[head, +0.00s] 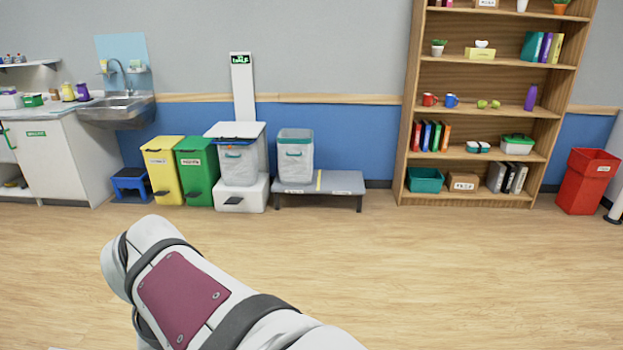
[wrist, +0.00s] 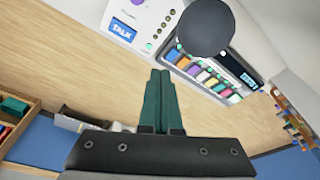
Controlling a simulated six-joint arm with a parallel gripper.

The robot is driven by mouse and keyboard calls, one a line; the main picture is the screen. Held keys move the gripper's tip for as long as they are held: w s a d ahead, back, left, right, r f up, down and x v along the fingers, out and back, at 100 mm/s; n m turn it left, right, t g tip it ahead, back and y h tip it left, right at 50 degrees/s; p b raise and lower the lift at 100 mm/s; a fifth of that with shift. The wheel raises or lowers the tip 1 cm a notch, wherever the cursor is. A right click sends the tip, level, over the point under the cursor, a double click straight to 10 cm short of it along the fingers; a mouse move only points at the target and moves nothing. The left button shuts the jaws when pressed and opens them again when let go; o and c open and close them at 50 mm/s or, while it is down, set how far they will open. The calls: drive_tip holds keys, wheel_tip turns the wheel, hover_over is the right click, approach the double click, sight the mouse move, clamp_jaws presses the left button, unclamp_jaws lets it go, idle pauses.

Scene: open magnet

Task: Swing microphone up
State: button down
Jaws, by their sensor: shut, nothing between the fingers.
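In the wrist view, my gripper (wrist: 160,72) is shut, its two green fingers side by side with nothing between them. A dark grey round head (wrist: 206,27), which looks like the microphone's foam tip, is at the upper right of the fingertips, apart from them in the picture. Its stem or mount cannot be made out. A white panel (wrist: 145,12) with a blue "TALK" label (wrist: 122,28) is beyond the fingertips at the upper left. The head view shows neither the microphone nor my gripper, only my arm.
In the wrist view, a rack of coloured items (wrist: 210,80) lies behind the round head. The head view shows open wood floor (head: 430,270), a bookshelf (head: 480,130), a grey bench (head: 340,183), a red bin (head: 585,185) and yellow and green bins (head: 195,170) along the wall.

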wheel_tip(320, 180, up, 8)
drive_tip(key=d+f+m, duration=0.3)
drive_tip(key=d, duration=0.7)
drive_tip(key=s+d+f+m+g, duration=0.2)
drive_tip(key=s+d+f+m, duration=0.6)
drive_tip(key=s+d+f, duration=0.3)
drive_tip(key=shift+s+d+f+m+y, duration=0.3)
drive_tip(key=shift+s+d+y, duration=0.1)
drive_tip(key=shift+s+d, duration=0.85)
